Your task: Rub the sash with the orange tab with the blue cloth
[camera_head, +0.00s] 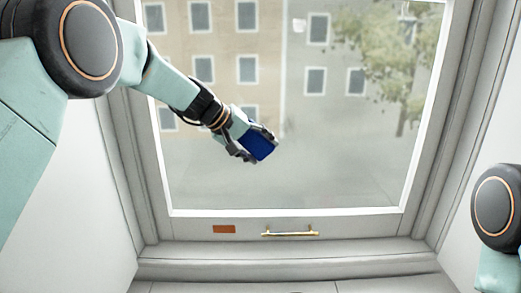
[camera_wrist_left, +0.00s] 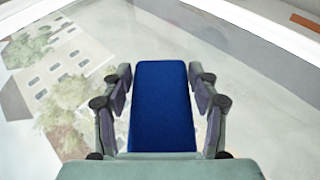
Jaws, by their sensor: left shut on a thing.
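The window sash (camera_head: 300,226) has a grey frame around a large glass pane. An orange tab (camera_head: 224,229) sits on its bottom rail, left of a brass handle (camera_head: 290,233). The tab also shows at the top right of the left wrist view (camera_wrist_left: 306,22). My left gripper (camera_head: 255,146) is shut on the blue cloth (camera_head: 259,143), a folded block, in front of the lower middle of the pane. In the left wrist view the cloth (camera_wrist_left: 163,105) lies between both fingers. I cannot tell whether it touches the glass. My right gripper is out of view.
A grey sill (camera_head: 290,268) runs below the sash. White side walls (camera_head: 85,190) flank the window opening. Part of my right arm shows at the right edge. Buildings and a tree (camera_head: 395,60) appear through the glass. The space before the right side of the pane is clear.

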